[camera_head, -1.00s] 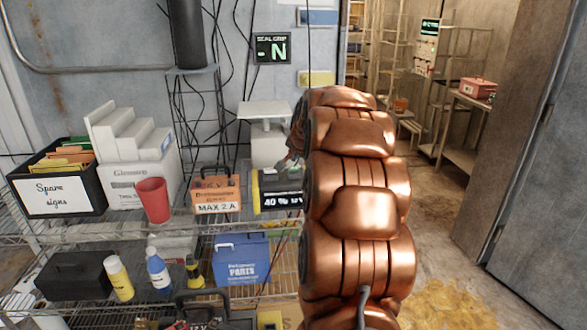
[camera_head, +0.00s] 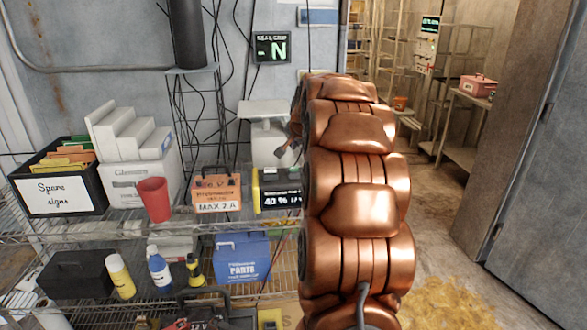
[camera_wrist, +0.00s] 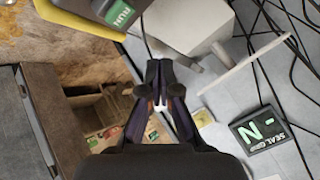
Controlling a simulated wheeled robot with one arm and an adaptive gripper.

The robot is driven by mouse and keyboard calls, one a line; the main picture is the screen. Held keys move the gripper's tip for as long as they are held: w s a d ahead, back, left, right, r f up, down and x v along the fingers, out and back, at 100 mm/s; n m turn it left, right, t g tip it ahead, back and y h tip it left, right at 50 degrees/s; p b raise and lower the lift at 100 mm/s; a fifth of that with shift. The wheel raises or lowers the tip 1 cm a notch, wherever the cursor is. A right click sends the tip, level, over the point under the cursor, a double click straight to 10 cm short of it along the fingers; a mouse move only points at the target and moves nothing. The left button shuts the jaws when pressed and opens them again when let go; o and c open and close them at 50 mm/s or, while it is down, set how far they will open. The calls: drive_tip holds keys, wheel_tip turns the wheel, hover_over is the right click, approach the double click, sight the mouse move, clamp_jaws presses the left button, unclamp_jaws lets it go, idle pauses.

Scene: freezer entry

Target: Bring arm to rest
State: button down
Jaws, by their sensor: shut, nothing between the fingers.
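My copper-coloured arm rises through the middle of the head view, its far end bent toward the wall. My gripper (camera_head: 287,152) shows only in small part there, at the left side of the arm, in front of a white stand-like device (camera_head: 264,112) on the shelf. In the wrist view my gripper (camera_wrist: 159,66) has its two dark fingers together, with nothing between the tips. The white device (camera_wrist: 185,22) lies just beyond the fingertips in that view; they look apart from it. The rest of the wrist is hidden behind the arm in the head view.
A wire shelf (camera_head: 130,232) at left holds an orange box (camera_head: 216,190), a yellow-black box (camera_head: 277,190), a red cup (camera_head: 154,199) and a blue parts box (camera_head: 242,257). A SEAL GRIP display (camera_head: 272,47) hangs on the wall. Open floor (camera_head: 440,290) lies right of my arm.

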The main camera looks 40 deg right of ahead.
idle(0.3)
drive_tip(key=s+a+f+n+g+y, duration=0.1)
drive_tip(key=s+a+f+n+y, duration=0.2)
drive_tip(key=a, duration=0.7)
drive_tip(key=s+a+f+n+g, duration=0.15)
drive_tip(key=s+a, duration=0.25)
drive_tip(key=a, duration=0.6)
drive_tip(key=s+a+f+n+g+y, duration=0.15)
drive_tip(key=s+a+n, duration=0.25)
drive_tip(key=a, duration=0.7)
drive_tip(key=s+a+f+n+g, duration=0.2)
drive_tip(key=s+a, duration=0.2)
drive_tip(key=s, duration=0.5)
drive_tip(key=s+a+f+n+g, duration=0.1)
drive_tip(key=s+a, duration=0.3)
drive_tip(key=s, duration=0.5)
drive_tip(key=s+a+f+n+g, duration=0.2)
drive_tip(key=s+a+f+n, duration=0.2)
drive_tip(key=s, duration=0.5)
drive_tip(key=shift+a+g, duration=0.3)
drive_tip(key=shift+a, duration=0.1)
drive_tip(key=shift+s, duration=0.1)
